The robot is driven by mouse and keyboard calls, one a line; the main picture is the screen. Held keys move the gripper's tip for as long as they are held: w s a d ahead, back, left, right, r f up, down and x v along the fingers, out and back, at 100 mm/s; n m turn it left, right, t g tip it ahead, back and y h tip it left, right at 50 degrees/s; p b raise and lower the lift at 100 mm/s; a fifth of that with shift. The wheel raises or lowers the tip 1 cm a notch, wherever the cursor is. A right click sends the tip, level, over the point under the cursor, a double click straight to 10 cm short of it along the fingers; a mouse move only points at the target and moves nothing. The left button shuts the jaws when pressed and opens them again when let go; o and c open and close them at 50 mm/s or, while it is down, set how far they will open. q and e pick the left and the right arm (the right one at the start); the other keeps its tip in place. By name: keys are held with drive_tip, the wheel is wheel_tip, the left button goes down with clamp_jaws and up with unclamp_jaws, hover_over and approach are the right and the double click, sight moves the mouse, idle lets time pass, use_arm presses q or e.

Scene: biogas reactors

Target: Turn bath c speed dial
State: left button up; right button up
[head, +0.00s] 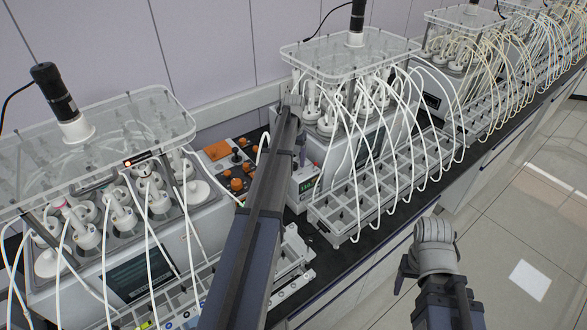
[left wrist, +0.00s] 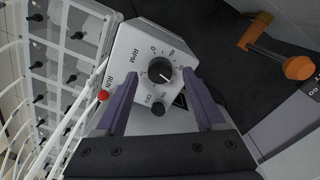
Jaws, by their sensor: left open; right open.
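The speed dial (left wrist: 160,70) is a round black knob with a white pointer on a pale control box (left wrist: 137,47) marked RPM, in the left wrist view. In the head view the box (head: 305,188) shows partly beside my left arm, with a green readout; the dial is hidden there. My left gripper (left wrist: 158,82) is open and empty, its purple fingers on either side of the dial in the picture. I cannot tell whether they touch it. My right gripper (head: 403,272) shows only as a dark part beside the grey arm joint at the lower right, away from the bench.
A smaller black OFF/ON knob (left wrist: 157,106) and a red RUN light (left wrist: 103,95) are on the box. Orange-capped parts (head: 237,184) stand left of my arm. Floor at right is clear.

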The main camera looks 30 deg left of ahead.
use_arm(q)
drive_tip(key=shift+f+b, duration=0.35)
drive_tip(key=shift+f, duration=0.45)
drive_tip(key=shift+r, duration=0.1)
clamp_jaws()
